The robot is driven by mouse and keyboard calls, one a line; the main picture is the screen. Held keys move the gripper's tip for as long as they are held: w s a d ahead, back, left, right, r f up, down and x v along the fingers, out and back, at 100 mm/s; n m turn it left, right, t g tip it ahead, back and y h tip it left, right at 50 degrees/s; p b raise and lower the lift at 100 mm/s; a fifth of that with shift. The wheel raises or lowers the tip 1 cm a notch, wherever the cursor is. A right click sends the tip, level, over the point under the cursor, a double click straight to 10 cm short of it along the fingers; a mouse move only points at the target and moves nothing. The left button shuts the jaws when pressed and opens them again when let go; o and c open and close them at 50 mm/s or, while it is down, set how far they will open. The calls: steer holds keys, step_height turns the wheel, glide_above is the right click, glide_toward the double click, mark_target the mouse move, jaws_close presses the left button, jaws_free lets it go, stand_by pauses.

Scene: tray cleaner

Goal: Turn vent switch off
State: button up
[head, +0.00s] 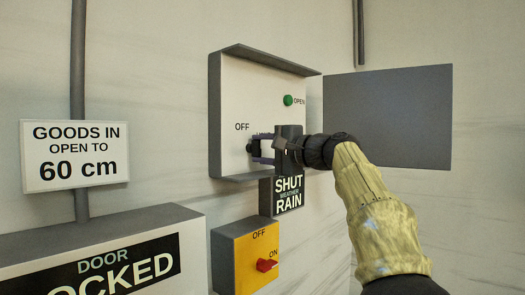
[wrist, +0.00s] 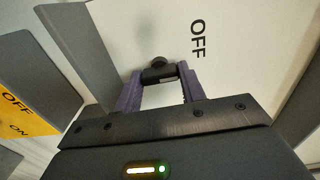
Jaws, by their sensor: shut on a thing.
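My gripper (head: 262,150) is at the lower part of this panel, just below OFF. In the wrist view its two purple fingers (wrist: 157,82) are shut on a black switch handle (wrist: 158,74), one on each side. The handle's round end shows beyond the fingers. In the head view my gripper hides most of the handle and some lettering beside it, so its exact setting is unclear.
A yellow box (head: 226,262) with a red switch (head: 266,265) pointing near ON is below. A SHUT/RAIN sign (head: 289,194) hangs under the panel. A grey box (head: 150,219) with a door sign is lower left. A grey plate (head: 400,115) is at right.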

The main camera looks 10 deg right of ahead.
steer(key=shift+f, duration=0.1)
steer(key=o, duration=1)
steer(key=b+v, duration=0.5)
steer(key=v, duration=1.2)
steer(key=shift+s+d, duration=0.1)
steer(key=shift+s, duration=0.05)
